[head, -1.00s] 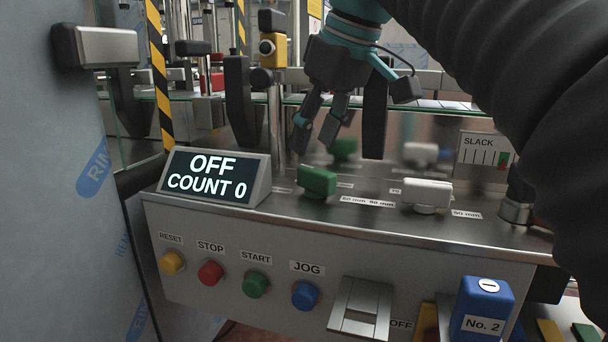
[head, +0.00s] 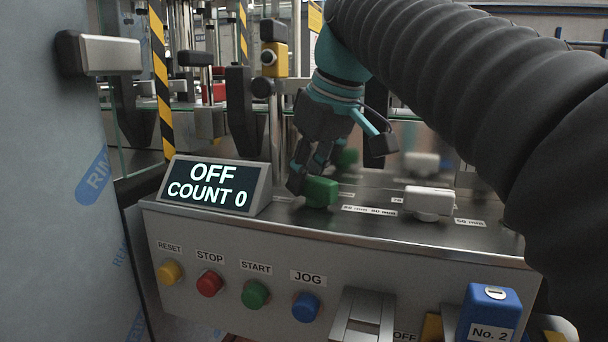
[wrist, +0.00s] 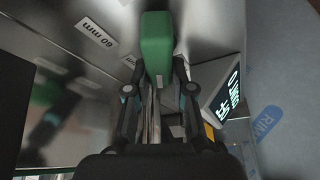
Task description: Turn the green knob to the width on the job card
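The green knob (head: 320,191) stands on the steel top of the machine panel, right of the display. It also shows in the wrist view (wrist: 157,45), upright in the picture, just past my fingertips. My gripper (head: 302,177) is at the knob's left end in the head view. In the wrist view my gripper's (wrist: 158,70) fingers are apart, one at each side of the knob's near end; whether they touch it is unclear. Labels lie near the knob, one reading 60 mm (wrist: 96,33). No job card can be made out.
A display (head: 215,186) reads OFF, COUNT 0. A white knob (head: 429,201) stands to the right. RESET, STOP, START and JOG buttons (head: 255,294) line the front panel. A blue box (head: 487,311) marked No. 2 is at lower right.

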